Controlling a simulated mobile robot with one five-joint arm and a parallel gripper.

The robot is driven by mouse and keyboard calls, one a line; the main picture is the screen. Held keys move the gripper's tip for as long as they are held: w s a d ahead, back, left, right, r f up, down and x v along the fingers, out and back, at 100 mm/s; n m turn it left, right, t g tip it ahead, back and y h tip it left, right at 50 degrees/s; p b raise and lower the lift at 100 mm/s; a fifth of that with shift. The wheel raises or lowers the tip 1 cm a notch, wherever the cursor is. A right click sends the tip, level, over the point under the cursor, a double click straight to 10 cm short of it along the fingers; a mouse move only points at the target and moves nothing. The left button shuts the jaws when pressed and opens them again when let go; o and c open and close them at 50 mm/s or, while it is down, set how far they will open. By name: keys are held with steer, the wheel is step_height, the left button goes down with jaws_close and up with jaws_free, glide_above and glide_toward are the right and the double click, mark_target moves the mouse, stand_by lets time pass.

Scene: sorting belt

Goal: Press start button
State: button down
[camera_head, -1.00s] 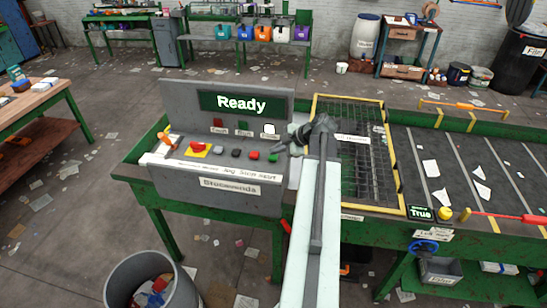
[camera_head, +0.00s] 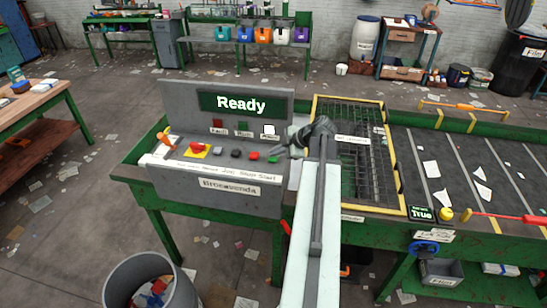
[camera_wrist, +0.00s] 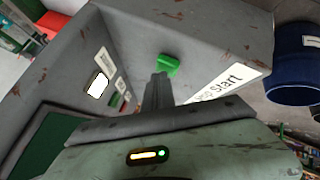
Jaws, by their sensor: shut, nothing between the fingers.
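The green start button (camera_head: 272,158) is at the right end of the button row on the grey control panel (camera_head: 166,183). In the wrist view, the same green button (camera_wrist: 168,64) stands out from the panel beside a label that reads "Start" (camera_wrist: 228,80). My gripper (camera_head: 281,152) is shut and empty, just above and to the right of the button. In the wrist view, the shut fingertips (camera_wrist: 160,77) line up close to the button. I cannot tell whether they touch it. The panel's screen (camera_head: 242,103) reads "Ready".
A red button (camera_head: 254,156), dark buttons (camera_head: 236,153) and a red mushroom button on a yellow plate (camera_head: 196,144) sit left of the start button. The upright screen panel stands behind. A conveyor (camera_head: 460,150) lies to the right, and a bin (camera_head: 118,283) stands in front.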

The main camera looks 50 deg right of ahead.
mark_target(275, 158)
steer(key=shift+f, duration=0.15)
stand_by(0.3)
steer(key=shift+r+p, duration=0.85)
steer(key=shift+r, duration=0.05)
step_height(275, 158, up, 5)
steer(key=p, duration=0.5)
steer(key=shift+r, duration=0.1)
